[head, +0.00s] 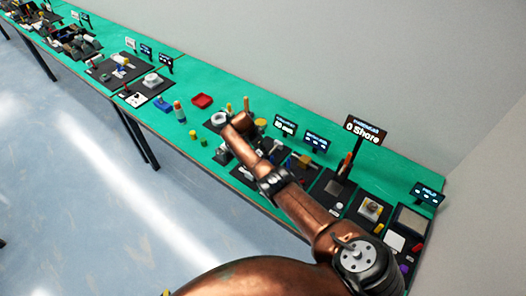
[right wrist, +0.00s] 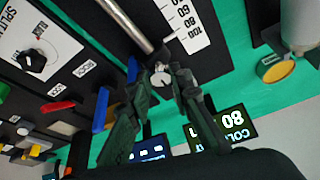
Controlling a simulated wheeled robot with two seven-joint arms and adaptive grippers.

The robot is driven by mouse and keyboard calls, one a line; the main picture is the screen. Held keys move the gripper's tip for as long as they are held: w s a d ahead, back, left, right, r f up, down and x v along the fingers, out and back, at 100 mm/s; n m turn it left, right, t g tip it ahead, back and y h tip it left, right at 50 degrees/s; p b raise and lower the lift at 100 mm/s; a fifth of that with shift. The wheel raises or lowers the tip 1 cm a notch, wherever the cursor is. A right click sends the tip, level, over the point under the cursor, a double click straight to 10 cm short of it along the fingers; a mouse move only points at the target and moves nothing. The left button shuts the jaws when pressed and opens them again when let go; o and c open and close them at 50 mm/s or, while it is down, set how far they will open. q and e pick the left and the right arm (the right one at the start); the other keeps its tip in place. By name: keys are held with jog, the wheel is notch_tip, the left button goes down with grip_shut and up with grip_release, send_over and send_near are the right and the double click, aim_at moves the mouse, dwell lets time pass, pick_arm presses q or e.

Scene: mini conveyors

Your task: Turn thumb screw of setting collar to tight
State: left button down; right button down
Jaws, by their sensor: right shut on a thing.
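In the right wrist view a bare metal rod (right wrist: 127,27) runs down from the top edge beside a white scale plate (right wrist: 183,22) marked with numbers. At its lower end a small pale round knob, which looks like the thumb screw (right wrist: 160,79), sits between the fingertips of my right gripper (right wrist: 163,72). The gripper is shut on it. The setting collar's body is largely hidden by the fingers, and I cannot tell how tight the screw is. In the head view my right arm reaches over the bench and hides the collar. My left gripper is out of view.
A red tray (head: 202,101) lies on the green bench (head: 232,91).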

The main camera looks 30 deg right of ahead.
jog(key=c, duration=1.7)
grip_release()
jog(key=shift+c, duration=0.2)
jog(key=shift+r, duration=0.1)
jog(key=v, duration=1.2)
jog(key=shift+w, duration=0.1)
